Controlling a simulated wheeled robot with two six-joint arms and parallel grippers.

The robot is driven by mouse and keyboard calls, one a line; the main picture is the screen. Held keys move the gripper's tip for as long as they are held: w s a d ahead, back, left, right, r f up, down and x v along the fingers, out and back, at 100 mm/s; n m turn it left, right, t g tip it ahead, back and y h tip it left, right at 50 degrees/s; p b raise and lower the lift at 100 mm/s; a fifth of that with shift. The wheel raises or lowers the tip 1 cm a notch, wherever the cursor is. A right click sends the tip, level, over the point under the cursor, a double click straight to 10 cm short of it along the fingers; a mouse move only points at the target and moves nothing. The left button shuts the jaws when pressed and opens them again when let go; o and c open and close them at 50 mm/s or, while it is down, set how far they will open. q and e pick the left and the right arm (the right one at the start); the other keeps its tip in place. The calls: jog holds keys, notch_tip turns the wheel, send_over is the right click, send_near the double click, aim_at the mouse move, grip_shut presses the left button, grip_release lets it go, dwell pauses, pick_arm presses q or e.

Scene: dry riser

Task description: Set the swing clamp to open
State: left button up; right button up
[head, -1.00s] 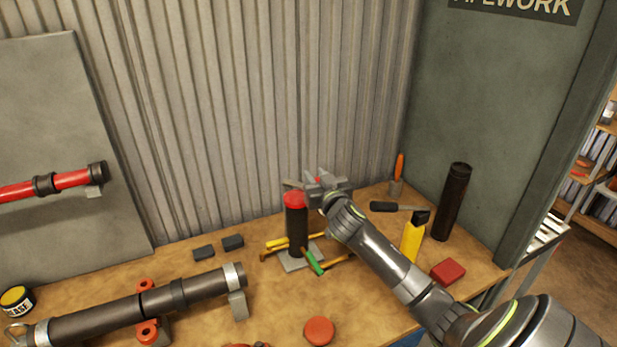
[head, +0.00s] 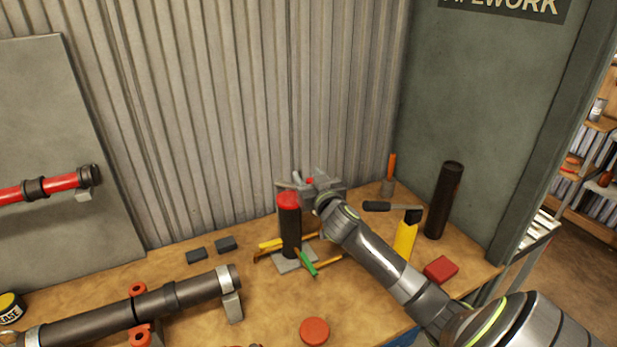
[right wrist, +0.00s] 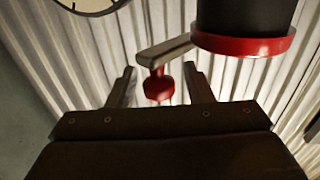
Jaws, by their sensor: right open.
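The swing clamp (head: 290,230) is an upright dark cylinder with a red cap, on a grey base plate on the bench. In the right wrist view its dark body with a red ring (right wrist: 243,42) is at the top right. A grey arm (right wrist: 165,50) reaches out from it and ends in a red knob (right wrist: 159,86). My right gripper (head: 308,180) is open beside the cap. In the wrist view the knob shows between its two fingers (right wrist: 162,86), with gaps on both sides. I cannot tell the knob's depth between them. My left gripper is not in view.
Yellow and green-handled tools (head: 305,262) lie around the clamp's base. A dark pipe (head: 170,298) rests on supports at the left front. A yellow bottle (head: 405,240), a red block (head: 441,270) and a black cylinder (head: 444,200) stand to the right. Corrugated wall behind.

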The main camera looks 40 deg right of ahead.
jog(key=b+v, duration=0.2)
jog(key=v, duration=0.5)
